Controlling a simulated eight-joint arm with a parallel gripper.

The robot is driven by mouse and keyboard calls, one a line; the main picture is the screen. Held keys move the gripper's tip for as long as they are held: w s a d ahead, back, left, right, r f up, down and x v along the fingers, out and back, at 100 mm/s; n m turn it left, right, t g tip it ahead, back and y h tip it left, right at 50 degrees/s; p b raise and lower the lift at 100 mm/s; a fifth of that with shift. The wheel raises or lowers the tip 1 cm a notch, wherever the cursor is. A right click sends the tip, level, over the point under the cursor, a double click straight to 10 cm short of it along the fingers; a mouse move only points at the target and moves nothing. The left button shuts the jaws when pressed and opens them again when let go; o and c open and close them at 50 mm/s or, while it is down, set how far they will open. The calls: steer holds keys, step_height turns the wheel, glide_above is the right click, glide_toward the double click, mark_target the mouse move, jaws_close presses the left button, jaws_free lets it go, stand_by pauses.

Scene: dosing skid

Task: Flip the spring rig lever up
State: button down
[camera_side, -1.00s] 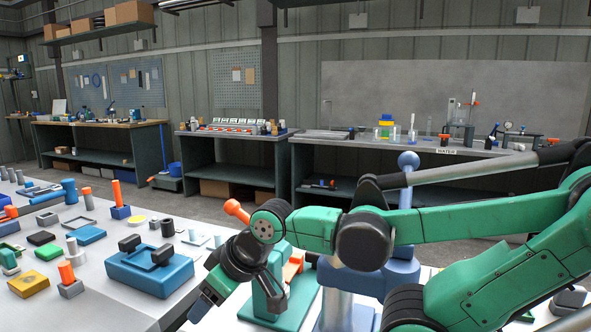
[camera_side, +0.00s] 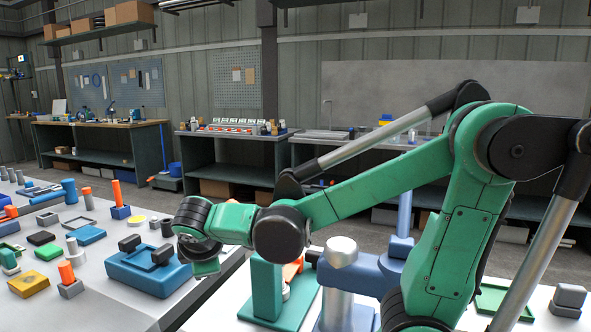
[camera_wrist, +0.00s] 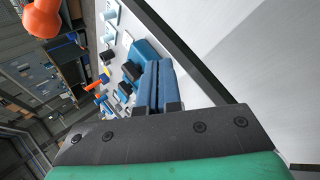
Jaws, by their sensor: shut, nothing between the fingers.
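A green upright stand on a green base (camera_side: 267,288), which looks like the spring rig, is behind my forearm in the side view. An orange part (camera_side: 292,270) shows beside it. The lever's orange knob is hidden behind my arm there. A large orange knob, probably the lever's (camera_wrist: 42,18), is at the top left of the wrist view, apart from my fingers. My gripper (camera_wrist: 155,66) has its two blue fingers shut together and empty. In the side view its fingers are hidden behind my wrist. I cannot tell the lever's exact angle.
A blue block with black posts (camera_side: 150,268) stands on the left bench. A blue base with an orange post (camera_side: 120,212) and several small fixtures stand further left. A blue column with a silver cap (camera_side: 341,252) stands right of the green stand.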

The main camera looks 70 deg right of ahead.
steer(key=w+r+n+h, duration=0.1)
steer(key=h, duration=0.1)
steer(key=w+r+n+h, duration=0.1)
steer(key=w+n+h, duration=0.1)
steer(key=w+d+r+n+h, duration=0.1)
steer(key=shift+w+n+h, duration=0.15)
steer(key=shift+n+h, duration=0.25)
steer(key=shift+f, duration=0.1)
steer(key=x, duration=1)
steer(key=shift+s+d+r, duration=0.2)
steer(key=shift+s+r, duration=0.5)
steer(key=shift+r, duration=0.05)
steer(key=shift+s+d+r, duration=0.25)
steer(key=shift+s+r, duration=0.4)
steer(key=shift+r, duration=0.1)
steer(key=shift+r, duration=0.1)
